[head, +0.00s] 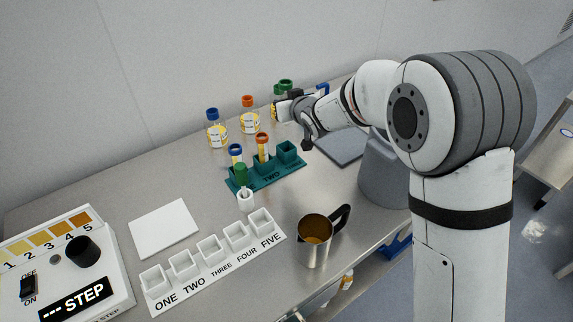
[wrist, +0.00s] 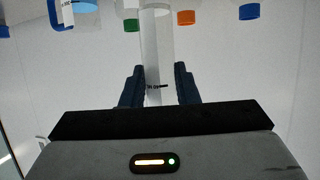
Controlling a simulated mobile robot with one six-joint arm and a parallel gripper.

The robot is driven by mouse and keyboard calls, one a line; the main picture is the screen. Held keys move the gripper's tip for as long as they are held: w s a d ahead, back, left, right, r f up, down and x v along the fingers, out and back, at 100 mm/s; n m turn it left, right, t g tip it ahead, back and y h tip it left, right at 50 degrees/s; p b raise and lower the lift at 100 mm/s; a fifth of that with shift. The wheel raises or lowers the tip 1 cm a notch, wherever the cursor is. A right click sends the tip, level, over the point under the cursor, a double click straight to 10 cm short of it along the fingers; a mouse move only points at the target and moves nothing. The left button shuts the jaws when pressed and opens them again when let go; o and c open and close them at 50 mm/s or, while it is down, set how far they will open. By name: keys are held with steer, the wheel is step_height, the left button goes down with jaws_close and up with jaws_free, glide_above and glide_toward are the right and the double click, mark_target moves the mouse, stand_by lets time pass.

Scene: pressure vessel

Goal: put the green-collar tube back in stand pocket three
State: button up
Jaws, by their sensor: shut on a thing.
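My gripper (head: 284,110) is at the back of the bench, beyond the teal stand (head: 240,185). In the wrist view my gripper (wrist: 158,88) is shut on a pale, see-through tube (wrist: 155,48), which I take for the green-collar tube. Its collar is not clear there, and the head view shows green close to my gripper. A blue-collar tube (head: 235,151) and an orange-collar tube (head: 262,145) stand in the stand. The stand's right-hand pocket (head: 287,149) looks empty. My gripper is apart from the stand.
Blue-capped (head: 215,130) and orange-capped (head: 250,118) bottles stand behind the stand; a green-capped bottle (head: 287,84) is close by my gripper. A small green-topped white item (head: 245,199) stands in front. A metal jug (head: 314,245), numbered tray (head: 217,266) and white pad (head: 163,228) lie nearer.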

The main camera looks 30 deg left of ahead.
step_height(320, 180, down, 14)
steer(key=shift+p, duration=0.4)
steer(key=o, duration=0.9)
steer(key=shift+o, duration=0.2)
steer(key=shift+r, duration=0.2)
steer(key=shift+s+d, duration=0.2)
steer(key=shift+d, duration=0.1)
steer(key=b+v, duration=0.2)
steer(key=v, duration=0.9)
steer(key=shift+r, duration=0.15)
